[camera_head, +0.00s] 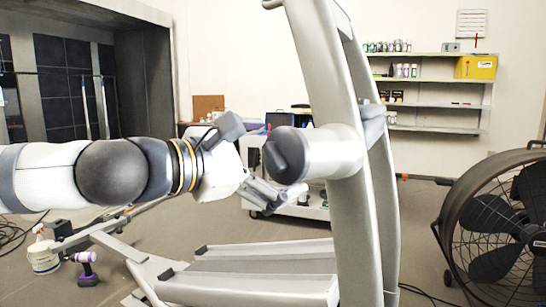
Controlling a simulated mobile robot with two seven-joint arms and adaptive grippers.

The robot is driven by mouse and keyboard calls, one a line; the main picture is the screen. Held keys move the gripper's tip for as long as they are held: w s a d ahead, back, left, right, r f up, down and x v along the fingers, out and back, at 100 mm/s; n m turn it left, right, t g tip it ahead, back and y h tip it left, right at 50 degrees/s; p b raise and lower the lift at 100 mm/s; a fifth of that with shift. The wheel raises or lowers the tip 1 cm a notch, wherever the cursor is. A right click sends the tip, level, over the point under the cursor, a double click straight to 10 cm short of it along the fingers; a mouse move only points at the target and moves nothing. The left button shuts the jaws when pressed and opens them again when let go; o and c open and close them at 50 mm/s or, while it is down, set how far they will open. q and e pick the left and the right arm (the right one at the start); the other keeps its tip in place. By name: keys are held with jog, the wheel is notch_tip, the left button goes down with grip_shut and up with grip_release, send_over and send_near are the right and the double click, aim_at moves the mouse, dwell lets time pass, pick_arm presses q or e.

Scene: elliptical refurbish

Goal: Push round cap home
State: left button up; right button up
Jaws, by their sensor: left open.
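The round cap (287,155) is dark grey and sits at the left end of a light grey cylindrical hub (335,153) on the elliptical's upright frame (345,100). My left gripper (265,158) comes in from the left and is open. I cannot tell whether the fingers touch the cap. Whether any gap lies between cap and hub is too small to tell. My right gripper is not in view.
The elliptical's rails (250,285) run low across the front. A large black fan (500,230) stands at the right. A white cart (300,205) is behind the frame. Shelves (430,85) hang on the back wall.

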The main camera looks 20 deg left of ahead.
pick_arm(q)
jog(key=v, duration=1.2)
jog(key=shift+a, duration=0.1)
